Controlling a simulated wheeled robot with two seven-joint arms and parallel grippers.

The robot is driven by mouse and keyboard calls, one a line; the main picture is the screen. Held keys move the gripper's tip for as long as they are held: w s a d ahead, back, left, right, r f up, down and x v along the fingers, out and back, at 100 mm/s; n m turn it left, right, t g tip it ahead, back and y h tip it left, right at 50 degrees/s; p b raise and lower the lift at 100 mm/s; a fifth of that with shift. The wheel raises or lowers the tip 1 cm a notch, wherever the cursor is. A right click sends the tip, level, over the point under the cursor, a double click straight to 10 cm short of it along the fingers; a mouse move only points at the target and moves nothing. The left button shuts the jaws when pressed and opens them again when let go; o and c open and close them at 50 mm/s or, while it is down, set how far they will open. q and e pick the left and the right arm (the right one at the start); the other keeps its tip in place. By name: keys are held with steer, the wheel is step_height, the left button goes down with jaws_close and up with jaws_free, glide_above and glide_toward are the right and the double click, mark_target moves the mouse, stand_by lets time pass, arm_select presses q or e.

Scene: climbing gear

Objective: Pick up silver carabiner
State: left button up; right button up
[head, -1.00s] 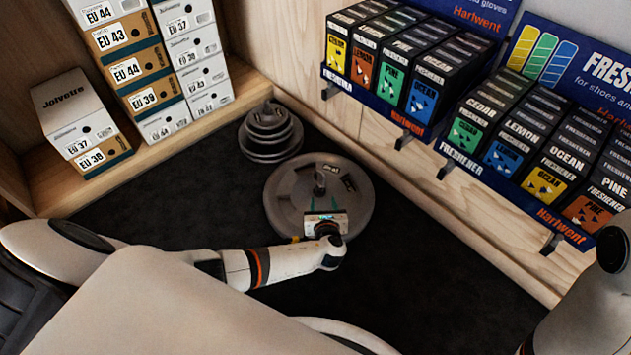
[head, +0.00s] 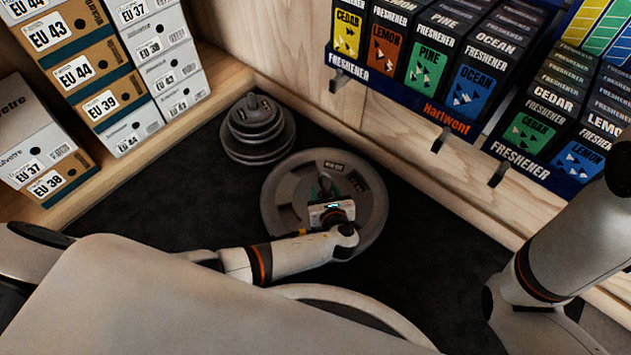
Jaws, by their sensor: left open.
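I cannot make out a silver carabiner in the head view. My left gripper (head: 325,190) is over the middle of a large grey round disc (head: 283,185) on the dark floor. It is open, and its body hides part of the disc and whatever lies right under the fingers. A small orange-yellow bit shows beside the gripper's left side; I cannot tell what it is. My right arm comes in at the right edge, and its gripper is out of view.
A stack of smaller grey discs (head: 256,125) stands behind and left of the large disc. Shoe boxes (head: 95,75) are stacked on a wooden ledge at the left. Racks of freshener boxes (head: 430,60) line the wooden wall at the right. Dark floor (head: 150,190) is clear on the left.

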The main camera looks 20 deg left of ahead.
arm_select(q)
steer(key=shift+w, duration=0.15)
steer(key=shift+c, duration=0.2)
jaws_close()
